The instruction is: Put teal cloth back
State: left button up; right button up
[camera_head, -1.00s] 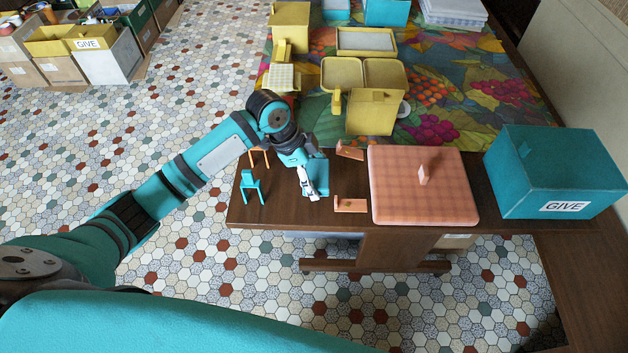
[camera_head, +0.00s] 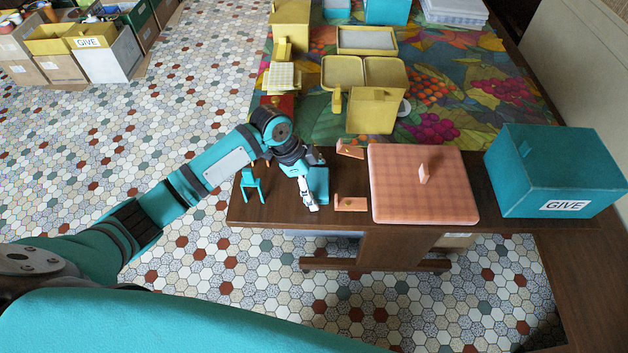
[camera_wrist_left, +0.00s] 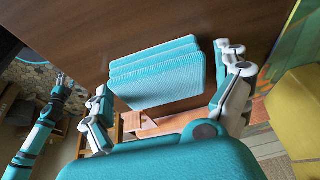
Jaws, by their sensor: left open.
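The teal cloth (camera_head: 319,184) lies folded in layers on the brown wooden table, left of the peach pieces. In the left wrist view the cloth (camera_wrist_left: 160,75) shows as a small stack of ribbed teal layers between the spread fingers of my left gripper (camera_wrist_left: 168,75). My left gripper (camera_head: 309,206) is open at the cloth, and its hand and wrist hide part of it in the head view. I cannot tell whether the fingers touch it. A teal and black arm, perhaps my right, shows small at the left of the wrist view; its gripper is unclear.
A small teal chair (camera_head: 251,184) stands left of my gripper. Peach brackets (camera_head: 351,203) and a checked peach board (camera_head: 424,190) lie to the right. A teal box marked GIVE (camera_head: 555,175) stands beyond. Yellow containers (camera_head: 374,112) stand on the patterned cloth behind.

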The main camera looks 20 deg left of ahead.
pick_arm(q)
jog(key=v, duration=1.2)
jog(key=shift+r, duration=0.2)
jog(key=shift+d, duration=0.1)
